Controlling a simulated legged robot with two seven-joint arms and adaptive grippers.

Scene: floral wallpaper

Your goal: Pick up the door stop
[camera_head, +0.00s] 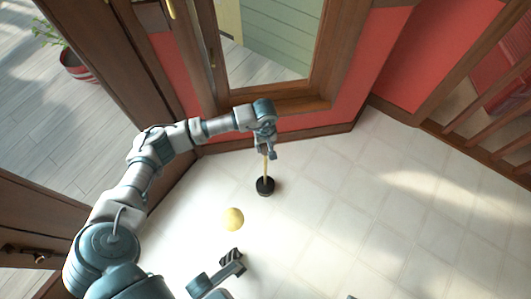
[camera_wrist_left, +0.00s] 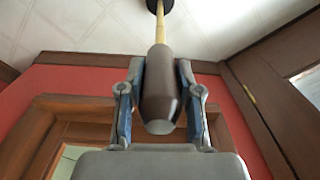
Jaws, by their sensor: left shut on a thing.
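The door stop has a round black base (camera_head: 265,187), a thin tan rod and a thick dark brown grip. In the head view it hangs or stands below my left gripper (camera_head: 266,149), base down, over the pale tiles. I cannot tell whether the base touches the floor. In the left wrist view the brown grip (camera_wrist_left: 160,88) sits between the two fingers of my left gripper (camera_wrist_left: 161,105), which is shut on it. The rod runs up the picture to the black base at the top edge.
A yellow ball-like thing (camera_head: 233,219) lies on the tiled floor near the door stop. A wood-framed glass panel (camera_head: 268,45) and red walls stand behind. A wooden railing (camera_head: 490,110) is at right, a potted plant (camera_head: 76,66) at upper left. Floor at right is clear.

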